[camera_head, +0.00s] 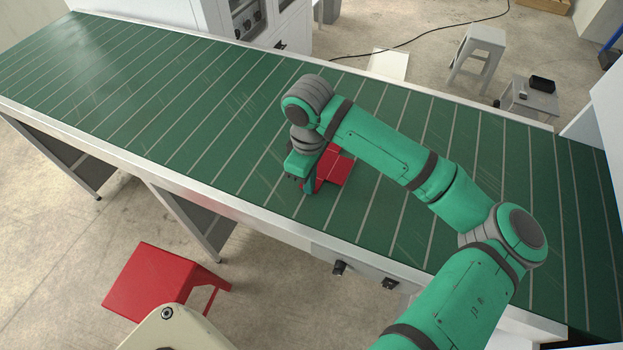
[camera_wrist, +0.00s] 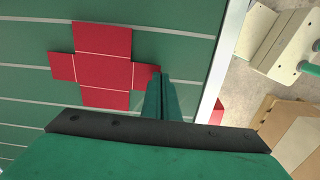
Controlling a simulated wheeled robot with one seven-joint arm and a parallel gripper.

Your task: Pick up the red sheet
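The red sheet (camera_wrist: 103,70) is a flat, cross-shaped blank with pale crease lines, lying on the green slatted surface in the wrist view. In the head view the red sheet (camera_head: 333,172) is partly hidden by my arm and gripper. My gripper (camera_wrist: 163,78) is at the sheet's right flap in the wrist view, its two green fingers close together side by side. The flap's outer edge runs behind the left finger. Whether the flap is between the fingers is hidden. In the head view my gripper (camera_head: 307,187) is low at the sheet's near left side.
The long green table (camera_head: 180,90) has bare room left and right of the sheet, with a pale metal rim. A red stool (camera_head: 155,280) stands on the floor in front. A white cabinet (camera_head: 275,22) and grey stools (camera_head: 482,45) stand behind.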

